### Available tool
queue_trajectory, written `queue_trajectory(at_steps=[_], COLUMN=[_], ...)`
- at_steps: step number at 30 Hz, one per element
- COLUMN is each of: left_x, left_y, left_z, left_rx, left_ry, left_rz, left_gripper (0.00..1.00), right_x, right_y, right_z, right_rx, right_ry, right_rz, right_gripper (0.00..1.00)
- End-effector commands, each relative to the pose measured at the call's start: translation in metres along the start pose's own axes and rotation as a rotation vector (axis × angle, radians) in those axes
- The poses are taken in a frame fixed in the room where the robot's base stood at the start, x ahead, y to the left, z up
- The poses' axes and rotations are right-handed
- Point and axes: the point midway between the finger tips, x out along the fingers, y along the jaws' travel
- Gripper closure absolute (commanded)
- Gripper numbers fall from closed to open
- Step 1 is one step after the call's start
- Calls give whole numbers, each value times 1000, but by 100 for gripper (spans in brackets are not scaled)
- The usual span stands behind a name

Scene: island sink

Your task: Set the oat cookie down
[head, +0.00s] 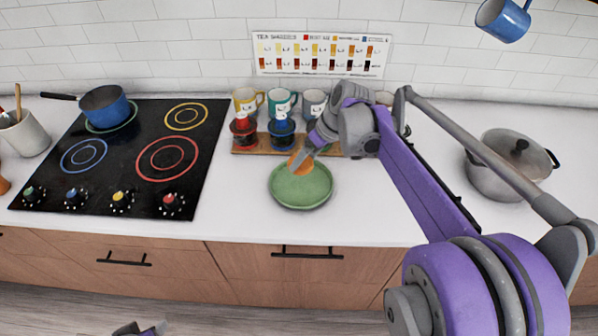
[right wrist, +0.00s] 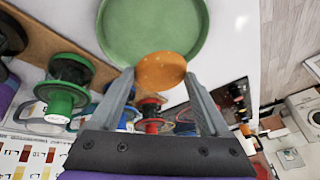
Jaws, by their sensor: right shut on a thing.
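The oat cookie (head: 299,166) is a round orange-brown disc. My right gripper (head: 304,160) is shut on it, over the back part of a green plate (head: 301,195) on the counter. In the right wrist view the cookie (right wrist: 161,72) sits between the two grey fingertips and overlaps the rim of the plate (right wrist: 150,25). The plate looks empty. I cannot tell the exact gap between cookie and plate. Part of my left gripper (head: 138,329) shows at the bottom edge of the head view, low in front of the cabinets; its fingers are mostly cut off.
A wooden board (head: 262,145) with red and blue lidded pieces stands behind the plate, with several mugs (head: 282,101) behind it. The cooktop (head: 125,155) with a blue pan (head: 105,106) is on the left. A grey pot (head: 508,165) is on the right. Counter beside the plate is clear.

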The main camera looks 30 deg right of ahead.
Motion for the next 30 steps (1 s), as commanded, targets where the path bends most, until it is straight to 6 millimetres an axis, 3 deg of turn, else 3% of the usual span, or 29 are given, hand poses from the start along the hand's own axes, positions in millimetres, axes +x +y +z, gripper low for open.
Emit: queue_trajectory(at_steps=[3,15,23,24,26,30], left_x=[2,5,5,5,5,5], left_y=[0,0,0,0,0,0], left_z=[2,5,5,5,5,5], left_rx=[0,0,0,0,0,0], left_ry=[-2,-5,-5,-5,-5,-5], left_rz=[0,0,0,0,0,0], left_gripper=[50,50,50,50,50,50], right_x=[22,65,69,69,69,68], right_y=[4,12,12,12,12,12], right_z=[9,27,29,29,29,29], right_rx=[0,0,0,0,0,0], right_ry=[0,0,0,-1,-1,0], right_rz=[0,0,0,0,0,0], right_gripper=[83,83,83,15,5,5])
